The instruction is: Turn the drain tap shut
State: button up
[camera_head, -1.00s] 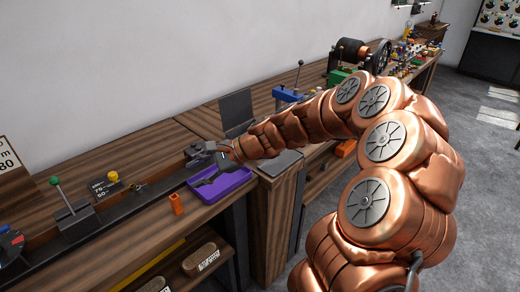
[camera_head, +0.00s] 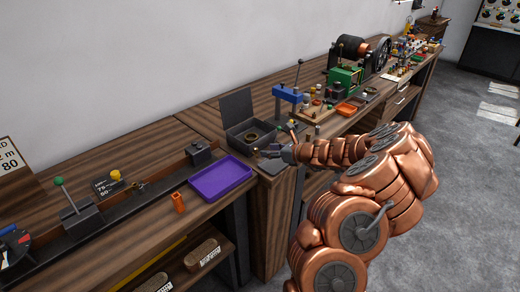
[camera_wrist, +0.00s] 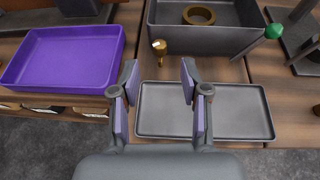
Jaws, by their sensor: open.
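A small brass tap (camera_wrist: 159,48) shows in the wrist view at the front left of a dark grey open box (camera_wrist: 205,38). A brass ring (camera_wrist: 199,15) lies in the box. My gripper (camera_wrist: 160,78) is open and empty, and the tap appears ahead of the gap between its purple-padded fingers, apart from them. A shallow grey tray (camera_wrist: 230,110) lies on the bench in front of the box, partly behind the right finger. In the head view my gripper (camera_head: 266,152) is at the front of the box (camera_head: 250,134); the tap is too small to make out there.
A purple tray (camera_head: 220,179) lies left of the box, also in the wrist view (camera_wrist: 60,60). A green-knobbed lever (camera_wrist: 274,31) slants beside the box's right side. A blue press (camera_head: 289,95) stands farther right.

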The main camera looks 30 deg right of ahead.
aim_at(256, 150)
jog(key=shift+p+x, duration=0.65)
jog(key=shift+x, duration=2.2)
jog(key=shift+c, duration=0.4)
grip_shut()
